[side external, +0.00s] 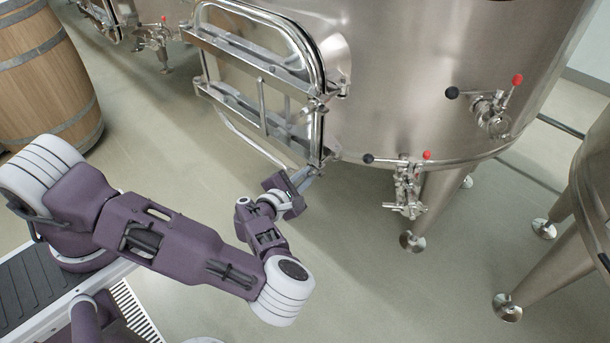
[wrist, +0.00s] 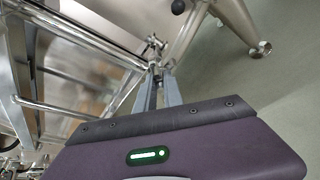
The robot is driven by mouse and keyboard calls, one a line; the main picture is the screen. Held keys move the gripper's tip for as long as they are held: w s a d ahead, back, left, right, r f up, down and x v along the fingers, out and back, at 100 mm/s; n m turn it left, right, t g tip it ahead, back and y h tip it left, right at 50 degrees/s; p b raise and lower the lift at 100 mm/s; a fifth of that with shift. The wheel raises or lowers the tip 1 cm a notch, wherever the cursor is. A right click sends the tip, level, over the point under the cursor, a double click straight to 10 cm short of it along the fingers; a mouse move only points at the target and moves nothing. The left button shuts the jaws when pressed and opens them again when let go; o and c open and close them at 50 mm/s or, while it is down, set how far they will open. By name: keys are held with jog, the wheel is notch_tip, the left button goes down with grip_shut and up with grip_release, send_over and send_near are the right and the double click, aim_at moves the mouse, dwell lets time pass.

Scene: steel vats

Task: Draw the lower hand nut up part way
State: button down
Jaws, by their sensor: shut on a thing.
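The steel vat's rectangular door (side external: 243,125) has polished bars across it and clamp hardware at its right edge. My gripper (side external: 315,170) reaches up from below to the door's lower right corner. Its fingers are shut on the lower hand nut there, which the fingertips mostly hide in the side view. In the wrist view, my gripper (wrist: 160,76) has its two grey fingers close together, with the lower hand nut (wrist: 155,46) and its bright metal fitting at their tips. The upper hand nut (side external: 340,90) stands higher on the same edge, clear of my gripper.
A valve with black and red knobs (side external: 408,187) hangs at the vat's lower rim, right of my gripper. Another valve (side external: 490,112) sits higher. Vat legs (side external: 440,205) stand behind. A wooden barrel (side external: 45,75) is at left. The floor below the door is open.

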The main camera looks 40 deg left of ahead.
jog(key=c, duration=1.7)
grip_release()
jog(key=s, duration=0.9)
